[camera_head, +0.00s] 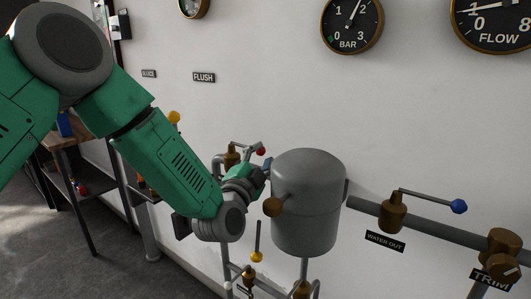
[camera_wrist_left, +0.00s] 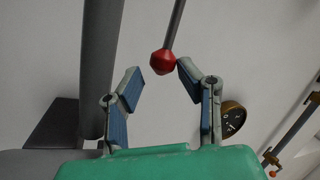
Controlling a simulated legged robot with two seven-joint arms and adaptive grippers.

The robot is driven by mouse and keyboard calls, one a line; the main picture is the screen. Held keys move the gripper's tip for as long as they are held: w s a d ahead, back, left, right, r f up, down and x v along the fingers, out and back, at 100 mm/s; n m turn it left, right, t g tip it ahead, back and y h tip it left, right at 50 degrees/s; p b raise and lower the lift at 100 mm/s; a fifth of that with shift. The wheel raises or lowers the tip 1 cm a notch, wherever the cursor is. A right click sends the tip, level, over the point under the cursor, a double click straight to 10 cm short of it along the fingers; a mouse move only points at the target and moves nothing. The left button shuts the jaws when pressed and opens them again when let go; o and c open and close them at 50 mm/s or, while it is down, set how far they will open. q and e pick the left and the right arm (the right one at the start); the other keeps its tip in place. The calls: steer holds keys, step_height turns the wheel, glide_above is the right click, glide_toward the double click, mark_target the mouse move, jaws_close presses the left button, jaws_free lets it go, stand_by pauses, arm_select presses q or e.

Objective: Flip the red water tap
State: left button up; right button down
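The red water tap shows in the head view as a thin grey lever ending in a red knob (camera_head: 261,151), on a brass valve (camera_head: 231,155) left of the grey tank. In the left wrist view the red knob (camera_wrist_left: 162,62) hangs at the end of its grey rod, near the fingertips. My left gripper (camera_wrist_left: 160,78) is open, with one blue-padded finger on each side below the knob. The right fingertip looks very close to the knob; I cannot tell whether they touch. In the head view my left gripper (camera_head: 264,172) is just below the knob, partly hidden by its own wrist. My right gripper is not in view.
A grey tank (camera_head: 308,205) stands right beside my left gripper. A blue-knobbed lever (camera_head: 430,200) is on the pipe at right, and a yellow-knobbed lever (camera_head: 257,242) is below. Gauges (camera_head: 352,22) hang on the wall. A table (camera_head: 62,141) stands at left.

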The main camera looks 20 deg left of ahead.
arm_select(q)
steer(key=shift+w+a+r, duration=0.1)
steer(key=shift+w+a, duration=0.1)
steer(key=shift+w, duration=0.25)
steer(key=shift+w+a, duration=0.2)
steer(key=shift+w, duration=0.25)
steer(key=shift+w+a, duration=0.3)
steer(key=shift+a, duration=0.05)
steer(key=shift+d, duration=0.15)
steer(key=shift+s+d, duration=0.1)
steer(key=shift+d, duration=0.3)
jaws_close()
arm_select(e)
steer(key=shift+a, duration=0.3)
